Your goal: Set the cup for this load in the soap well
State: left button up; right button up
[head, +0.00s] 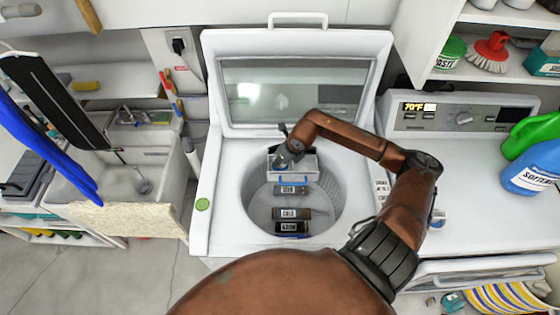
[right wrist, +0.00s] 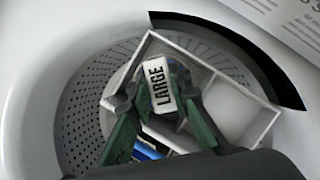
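The top-loading washer stands open, and the soap well (head: 308,166), a white divided box, sits at the back of its drum. The well (right wrist: 232,108) fills the middle and right of the right wrist view. My right gripper (head: 284,155) reaches down at the well's left part. In the right wrist view its green fingers (right wrist: 160,95) close on both sides of a cup labelled LARGE (right wrist: 154,82). The cup is over or in the well; whether it touches the bottom cannot be told. My left gripper is out of view.
The drum (head: 330,205) holds several dark pieces with white labels, one reading COLD (head: 290,214). The raised lid (head: 295,90) stands behind. The control panel (head: 460,117) shows 70°F. A blue softener bottle (head: 530,170) stands at right, a sink (head: 140,180) at left.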

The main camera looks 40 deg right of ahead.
jog(key=shift+o, duration=0.7)
jog(key=o, duration=0.3)
jog(key=shift+r, duration=0.25)
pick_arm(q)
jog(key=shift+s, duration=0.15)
pick_arm(e)
jog(key=v, duration=1.1)
jog(key=shift+s+r, duration=0.15)
jog(key=shift+r, duration=0.15)
